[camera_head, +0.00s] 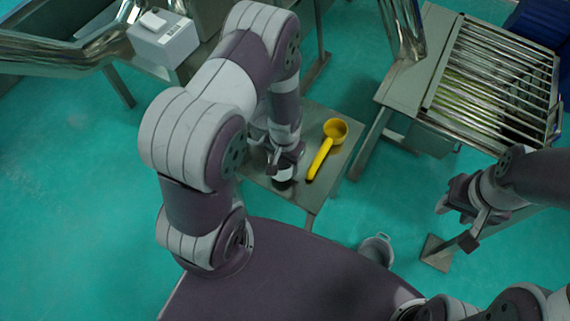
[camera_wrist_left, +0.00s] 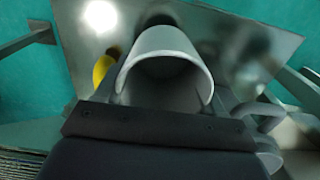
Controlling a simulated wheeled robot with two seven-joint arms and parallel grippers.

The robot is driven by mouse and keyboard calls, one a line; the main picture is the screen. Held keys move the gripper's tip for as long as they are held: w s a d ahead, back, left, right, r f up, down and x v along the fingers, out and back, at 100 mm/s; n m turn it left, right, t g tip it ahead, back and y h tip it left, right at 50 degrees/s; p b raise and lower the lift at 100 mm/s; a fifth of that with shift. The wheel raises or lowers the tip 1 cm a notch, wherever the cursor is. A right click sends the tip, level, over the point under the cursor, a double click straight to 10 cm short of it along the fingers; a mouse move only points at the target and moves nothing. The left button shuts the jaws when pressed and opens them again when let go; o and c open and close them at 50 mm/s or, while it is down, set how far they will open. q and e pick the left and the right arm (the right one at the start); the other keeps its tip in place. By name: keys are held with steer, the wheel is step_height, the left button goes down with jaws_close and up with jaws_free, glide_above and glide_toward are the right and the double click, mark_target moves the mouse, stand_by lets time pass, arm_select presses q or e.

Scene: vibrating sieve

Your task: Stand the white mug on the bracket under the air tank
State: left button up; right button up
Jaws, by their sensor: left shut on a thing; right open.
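The white mug (camera_wrist_left: 178,42) shows large in the left wrist view, with its rim and open mouth toward the camera. My left gripper (camera_head: 284,160) is shut on it over the small metal table. In the head view the gripper and arm cover much of that spot, and only a small dark and pale shape shows below the fingers. I cannot tell whether the mug touches the table. My right gripper (camera_head: 464,213) is open and empty at the right, away from the table. I cannot make out the air tank or its bracket in either view.
A yellow scoop (camera_head: 321,158) lies on the metal table (camera_head: 306,194), right of my left gripper; part of it shows in the wrist view (camera_wrist_left: 103,67). A slatted metal machine (camera_head: 492,85) stands at the upper right. A white box (camera_head: 163,38) sits on metal equipment at the upper left.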

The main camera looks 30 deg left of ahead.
mark_target(285, 166)
arm_select(q)
step_height(285, 166, down, 3)
steer(key=shift+w+f, duration=0.1)
steer(key=shift+f+b, duration=0.2)
steer(key=shift+b, duration=0.15)
steer(key=o, duration=1)
steer(key=shift+r, duration=0.1)
